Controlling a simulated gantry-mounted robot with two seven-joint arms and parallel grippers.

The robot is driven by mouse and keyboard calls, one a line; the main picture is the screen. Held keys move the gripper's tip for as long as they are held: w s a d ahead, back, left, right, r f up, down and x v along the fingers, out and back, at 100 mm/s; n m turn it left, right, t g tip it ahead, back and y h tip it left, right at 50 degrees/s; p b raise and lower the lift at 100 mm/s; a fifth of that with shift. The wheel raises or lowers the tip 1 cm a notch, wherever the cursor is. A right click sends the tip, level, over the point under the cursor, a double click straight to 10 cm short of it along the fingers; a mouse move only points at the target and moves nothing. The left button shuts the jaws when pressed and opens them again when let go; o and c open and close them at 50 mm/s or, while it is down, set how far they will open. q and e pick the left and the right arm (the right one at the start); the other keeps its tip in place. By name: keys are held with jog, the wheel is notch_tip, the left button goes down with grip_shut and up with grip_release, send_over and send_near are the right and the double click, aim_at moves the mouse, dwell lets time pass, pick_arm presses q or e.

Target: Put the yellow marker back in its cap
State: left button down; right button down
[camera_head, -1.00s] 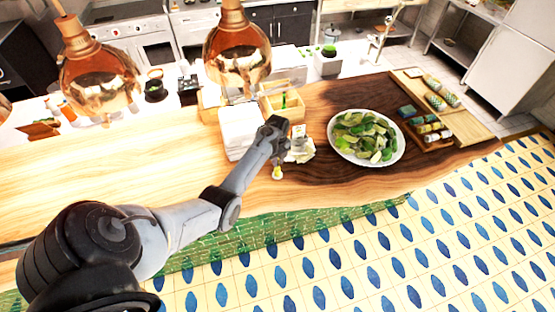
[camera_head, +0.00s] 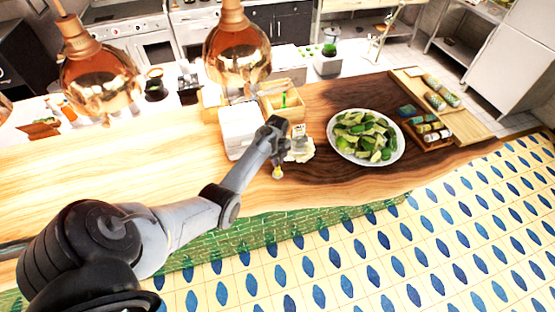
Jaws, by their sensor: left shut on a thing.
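My left gripper (camera_head: 278,160) hangs over the near edge of the wooden counter, right of a white stack. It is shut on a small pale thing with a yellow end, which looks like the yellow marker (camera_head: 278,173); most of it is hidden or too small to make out. Just right of the gripper, small white and yellowish items (camera_head: 299,148) lie on the counter. I cannot tell whether the cap is among them. My right gripper is not in view.
A white stack (camera_head: 240,130) and a wooden box (camera_head: 286,104) stand behind and left of the gripper. Copper lamps (camera_head: 237,55) hang above.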

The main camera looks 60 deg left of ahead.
pick_arm(q)
jog(key=c, duration=0.5)
grip_release()
jog(key=shift+r+p, duration=0.65)
jog(key=shift+r, duration=2.35)
